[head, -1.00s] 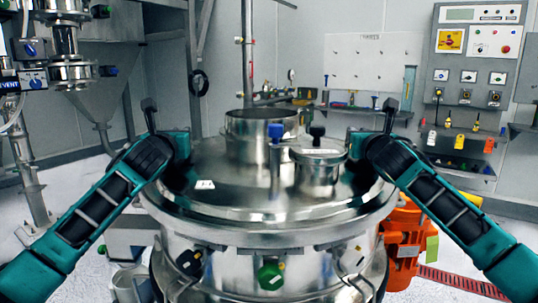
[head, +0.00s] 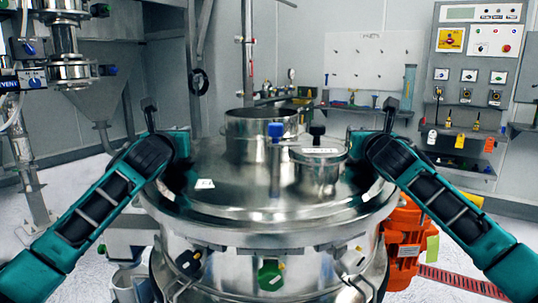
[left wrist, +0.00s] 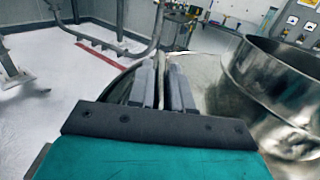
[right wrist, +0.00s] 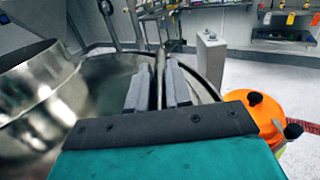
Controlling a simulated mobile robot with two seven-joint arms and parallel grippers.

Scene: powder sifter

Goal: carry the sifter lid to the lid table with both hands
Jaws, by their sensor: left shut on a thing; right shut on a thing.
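The sifter lid (head: 235,195) is a wide round steel cover with a large open collar and a smaller capped port on top. It sits on or just over the steel sifter body (head: 225,268); I cannot tell if there is a gap. My left gripper (left wrist: 161,85) is shut on a thin upright part at the lid's left side. My right gripper (right wrist: 157,85) is shut on a similar part at the right side. In the head view my arms hide both grips. I cannot make out the lid table in these frames.
An orange motor unit (head: 402,232) stands right of the sifter body. A control panel (head: 478,70) and wall shelves are at the back right. Steel pipework and a hopper (head: 95,100) stand at the left. Pale floor shows on both sides.

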